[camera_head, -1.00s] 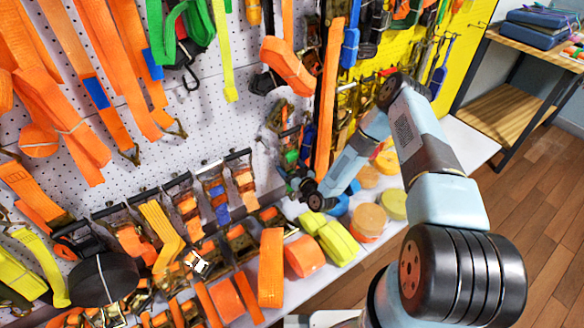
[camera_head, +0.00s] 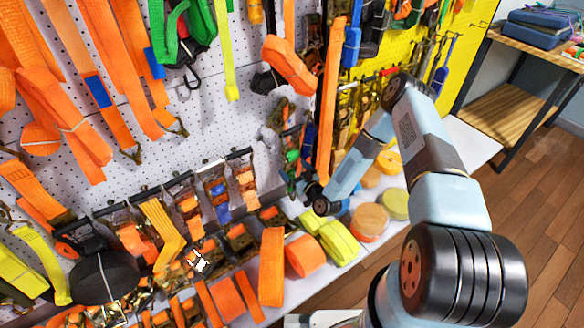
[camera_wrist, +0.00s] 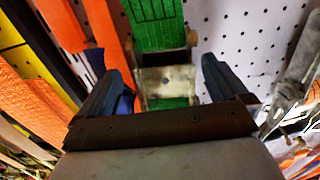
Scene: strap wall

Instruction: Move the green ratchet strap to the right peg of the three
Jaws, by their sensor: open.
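In the wrist view a green ratchet strap (camera_wrist: 155,28) hangs in front of the pegboard, with its metal ratchet (camera_wrist: 168,82) below the upper webbing and more green webbing lower down. My gripper (camera_wrist: 161,66) is open, with one dark finger on each side of the ratchet. I cannot tell whether either finger touches it. In the head view a small green patch (camera_head: 292,155) shows near the end of my arm; the fingers are hard to make out there. I cannot tell which pegs are the three.
An orange strap (camera_head: 329,100) hangs close beside my wrist. Several ratchet straps hang on pegs to the left (camera_head: 215,188). Yellow and orange strap rolls (camera_head: 368,222) crowd the shelf below. Another green strap (camera_head: 172,30) hangs at the upper left.

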